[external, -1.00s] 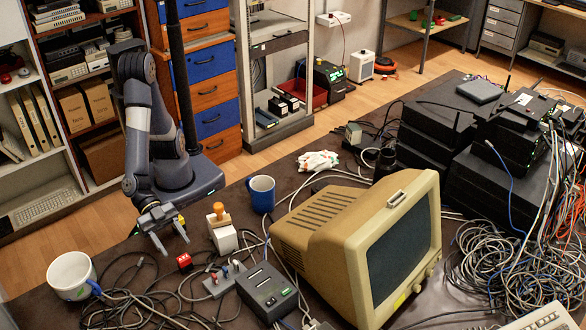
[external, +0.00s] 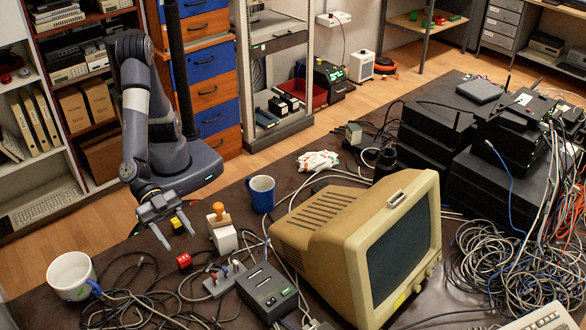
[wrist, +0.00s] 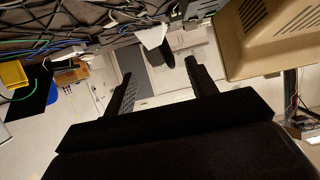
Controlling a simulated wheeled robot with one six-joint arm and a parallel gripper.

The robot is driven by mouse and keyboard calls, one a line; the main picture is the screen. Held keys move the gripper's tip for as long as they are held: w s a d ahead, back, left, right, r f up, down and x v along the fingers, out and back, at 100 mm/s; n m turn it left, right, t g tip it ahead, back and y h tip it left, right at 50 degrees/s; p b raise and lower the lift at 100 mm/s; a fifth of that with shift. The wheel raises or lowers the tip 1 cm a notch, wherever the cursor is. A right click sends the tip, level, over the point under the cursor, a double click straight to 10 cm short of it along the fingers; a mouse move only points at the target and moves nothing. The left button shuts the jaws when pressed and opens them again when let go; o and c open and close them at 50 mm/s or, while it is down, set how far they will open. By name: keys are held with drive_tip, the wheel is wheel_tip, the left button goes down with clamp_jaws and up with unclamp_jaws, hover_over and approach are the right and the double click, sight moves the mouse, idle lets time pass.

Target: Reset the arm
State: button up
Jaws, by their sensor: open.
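My gripper (external: 179,240) is open, with its two fingers apart and nothing held between them. It hangs over the near left part of the dark table (external: 120,262), pointing down and forward. My arm is bent, with the elbow high and the wrist low. In the wrist view the two dark fingers of my gripper (wrist: 158,72) stand apart with a clear gap. A small yellow thing (external: 176,223) shows right by the fingers; I cannot tell whether they touch it.
A beige monitor (external: 330,240) stands to the right. Loose cables (external: 135,300) cover the front.

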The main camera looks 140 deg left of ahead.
drive_tip(key=w+p, duration=0.7)
drive_tip(key=w, duration=0.6)
drive_tip(key=shift+n+y, duration=0.3)
drive_tip(key=shift+y, duration=0.1)
drive_tip(key=f, duration=0.5)
drive_tip(key=a+f, duration=0.1)
drive_tip(key=f, duration=0.1)
drive_tip(key=shift+f+b, duration=0.25)
drive_tip(key=shift+b, duration=0.15)
drive_tip(key=shift+r, duration=0.1)
drive_tip(key=w+r+p, duration=0.4)
drive_tip(key=w+p, duration=0.3)
drive_tip(key=shift+d, duration=0.15)
idle(0.3)
